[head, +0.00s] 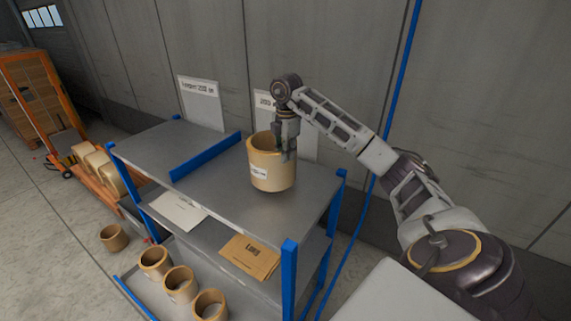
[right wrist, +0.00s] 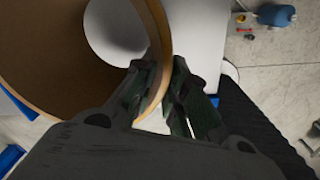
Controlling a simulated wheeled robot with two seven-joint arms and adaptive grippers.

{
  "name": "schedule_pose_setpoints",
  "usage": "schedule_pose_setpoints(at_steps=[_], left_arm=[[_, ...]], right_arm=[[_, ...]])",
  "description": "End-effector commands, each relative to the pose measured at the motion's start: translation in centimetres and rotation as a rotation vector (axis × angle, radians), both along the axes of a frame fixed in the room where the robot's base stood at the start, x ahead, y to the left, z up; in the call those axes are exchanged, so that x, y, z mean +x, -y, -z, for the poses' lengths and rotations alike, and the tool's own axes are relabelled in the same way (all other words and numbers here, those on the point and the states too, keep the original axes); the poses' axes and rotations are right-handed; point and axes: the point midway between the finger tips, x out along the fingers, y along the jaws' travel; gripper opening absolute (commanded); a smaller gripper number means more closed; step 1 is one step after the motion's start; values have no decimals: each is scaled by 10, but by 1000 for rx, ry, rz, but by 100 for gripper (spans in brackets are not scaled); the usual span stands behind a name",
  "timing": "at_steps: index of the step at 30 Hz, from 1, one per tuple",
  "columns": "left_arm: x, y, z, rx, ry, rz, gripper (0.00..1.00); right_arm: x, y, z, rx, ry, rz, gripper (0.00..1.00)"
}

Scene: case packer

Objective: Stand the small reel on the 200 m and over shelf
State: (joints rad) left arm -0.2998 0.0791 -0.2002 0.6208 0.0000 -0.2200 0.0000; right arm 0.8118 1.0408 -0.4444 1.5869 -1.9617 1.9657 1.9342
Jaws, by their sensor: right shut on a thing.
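A tan, hollow reel (head: 270,172) with a white label is upright over the right-hand part of the grey top shelf (head: 225,188). My right gripper (head: 287,150) comes down from above and is shut on the reel's wall at its rim. The right wrist view shows the gripper's fingers (right wrist: 160,100) on either side of the reel's rim (right wrist: 155,40). I cannot tell whether the reel's base touches the shelf. A sign (head: 264,101) beginning with "200" stands behind this part, partly hidden by the gripper and reel. My left gripper is not in view.
A blue divider (head: 205,157) splits the top shelf; a second sign (head: 200,89) stands behind the left part. Blue posts (head: 289,275) rise at the corners. A card reading "Long" (head: 250,256) and several reels (head: 180,285) are lower down. An orange cart (head: 40,95) stands left.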

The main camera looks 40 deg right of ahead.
Motion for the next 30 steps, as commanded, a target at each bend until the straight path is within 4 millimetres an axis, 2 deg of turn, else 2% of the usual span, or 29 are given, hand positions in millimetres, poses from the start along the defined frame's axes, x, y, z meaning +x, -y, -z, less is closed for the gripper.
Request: schedule_pose_setpoints(at_steps=[5, 18, 30], left_arm=[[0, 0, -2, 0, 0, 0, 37], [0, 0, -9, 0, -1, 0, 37], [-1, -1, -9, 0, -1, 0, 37]], right_arm=[[0, 0, 4, 0, 3, 1, 0], [0, 0, 36, 0, 4, 1, 0], [1, 0, 39, 0, 5, 1, 0]])
